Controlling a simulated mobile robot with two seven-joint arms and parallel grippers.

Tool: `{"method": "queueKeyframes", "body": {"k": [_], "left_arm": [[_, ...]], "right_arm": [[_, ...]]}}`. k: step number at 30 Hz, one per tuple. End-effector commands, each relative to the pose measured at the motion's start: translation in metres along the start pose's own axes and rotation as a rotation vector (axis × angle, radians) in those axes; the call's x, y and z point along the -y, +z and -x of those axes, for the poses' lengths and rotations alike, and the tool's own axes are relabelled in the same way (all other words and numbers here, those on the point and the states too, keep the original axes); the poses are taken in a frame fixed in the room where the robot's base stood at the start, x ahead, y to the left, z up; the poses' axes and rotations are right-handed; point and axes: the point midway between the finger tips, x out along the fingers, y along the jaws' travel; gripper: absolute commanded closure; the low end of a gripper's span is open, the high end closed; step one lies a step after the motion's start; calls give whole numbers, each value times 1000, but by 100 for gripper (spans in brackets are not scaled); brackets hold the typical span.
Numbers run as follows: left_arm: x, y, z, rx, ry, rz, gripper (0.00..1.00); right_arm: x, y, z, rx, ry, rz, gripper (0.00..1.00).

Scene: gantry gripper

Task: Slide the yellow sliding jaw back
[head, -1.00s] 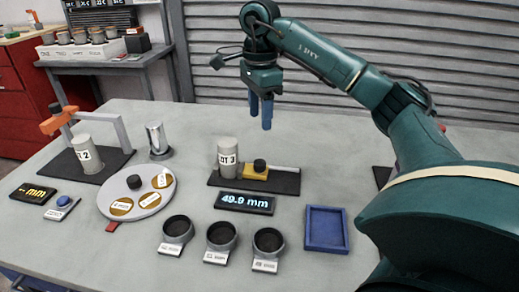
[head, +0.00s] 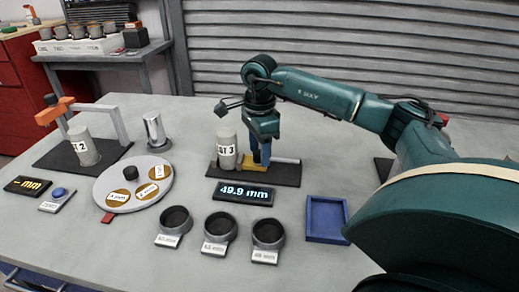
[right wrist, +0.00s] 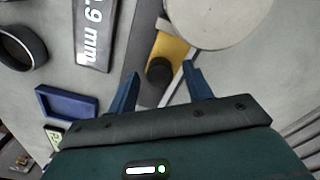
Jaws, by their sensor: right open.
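The yellow sliding jaw (right wrist: 173,50) sits on its dark gauge base (head: 285,174), against the grey cylinder marked 3 (head: 227,151). In the head view the jaw (head: 250,163) is partly hidden by my right gripper (head: 261,158). In the right wrist view my right gripper (right wrist: 160,84) is open, its blue fingers on either side of the jaw's black knob (right wrist: 160,70). I cannot tell whether a finger touches the knob. The display (head: 244,193) in front of the base reads 49.9 mm. My left gripper is not in view.
Several dark round cups (head: 220,226) stand in front, with a blue tray (head: 326,218) to their right. The table right of the base is mostly clear.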

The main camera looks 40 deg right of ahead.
Motion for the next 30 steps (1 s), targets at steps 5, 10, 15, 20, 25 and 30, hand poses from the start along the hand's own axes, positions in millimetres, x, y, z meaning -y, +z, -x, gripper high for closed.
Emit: {"method": "queueKeyframes", "body": {"k": [5,10,15,20,25,30], "left_arm": [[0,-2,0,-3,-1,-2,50],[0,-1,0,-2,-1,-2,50],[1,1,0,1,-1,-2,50],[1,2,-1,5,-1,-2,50],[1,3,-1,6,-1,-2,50],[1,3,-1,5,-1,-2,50]], "right_arm": [[0,0,0,0,0,0,50],[0,0,0,0,1,0,60],[0,0,0,0,1,0,73],[0,0,0,0,1,0,87],[0,0,0,0,1,0,100],[0,0,0,0,1,0,100]]}}
